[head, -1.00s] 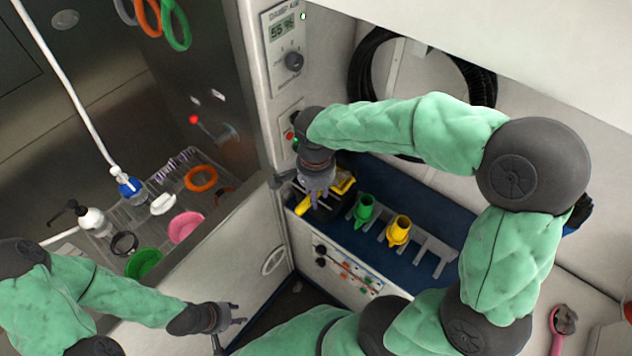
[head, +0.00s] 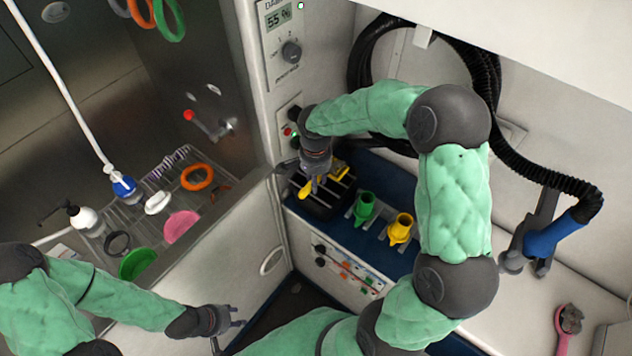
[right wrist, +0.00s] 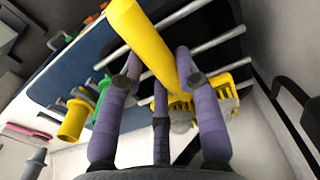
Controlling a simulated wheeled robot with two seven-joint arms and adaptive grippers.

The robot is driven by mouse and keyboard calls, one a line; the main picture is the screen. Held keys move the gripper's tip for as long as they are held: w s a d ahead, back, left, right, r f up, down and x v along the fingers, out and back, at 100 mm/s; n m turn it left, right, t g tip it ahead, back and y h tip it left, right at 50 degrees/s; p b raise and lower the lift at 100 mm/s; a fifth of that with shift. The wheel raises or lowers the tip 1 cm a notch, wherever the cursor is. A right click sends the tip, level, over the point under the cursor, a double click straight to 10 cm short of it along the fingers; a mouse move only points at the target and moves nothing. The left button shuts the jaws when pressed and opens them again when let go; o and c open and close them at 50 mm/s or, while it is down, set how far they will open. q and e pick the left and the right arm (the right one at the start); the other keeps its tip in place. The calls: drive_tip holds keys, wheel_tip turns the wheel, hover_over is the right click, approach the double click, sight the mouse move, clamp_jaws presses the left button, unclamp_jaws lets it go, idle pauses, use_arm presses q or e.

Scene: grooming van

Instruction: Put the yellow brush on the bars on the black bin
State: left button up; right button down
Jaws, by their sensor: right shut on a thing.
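The yellow brush (head: 304,190) is in my right gripper (head: 314,186), over the black bin (head: 319,209) at the left end of the blue counter. In the right wrist view, the purple fingers (right wrist: 165,88) are shut on the yellow brush (right wrist: 140,38), and its toothed head (right wrist: 215,98) shows beyond them. Pale bars (right wrist: 184,14) cross the dark bin opening below the brush. I cannot tell whether the brush touches the bars. My left gripper (head: 238,318) is open and empty, low in the head view, away from the bin.
A green nozzle (head: 365,207) and a yellow nozzle (head: 400,229) stand in a grey rack right of the bin. A wall panel (head: 289,130) is close behind my right wrist. A blue dryer handpiece (head: 556,236) hangs at right. A pink brush (head: 568,322) lies lower right.

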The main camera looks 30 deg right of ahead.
drive_tip(key=shift+f, duration=0.35)
drive_tip(key=shift+f, duration=0.15)
drive_tip(key=c, duration=0.9)
unclamp_jaws()
drive_tip(key=shift+r, duration=0.45)
wheel_tip(320, 180, up, 11)
drive_tip(key=shift+a+r+p, duration=0.1)
drive_tip(key=shift+r+p, duration=0.1)
drive_tip(key=shift+p, duration=1.05)
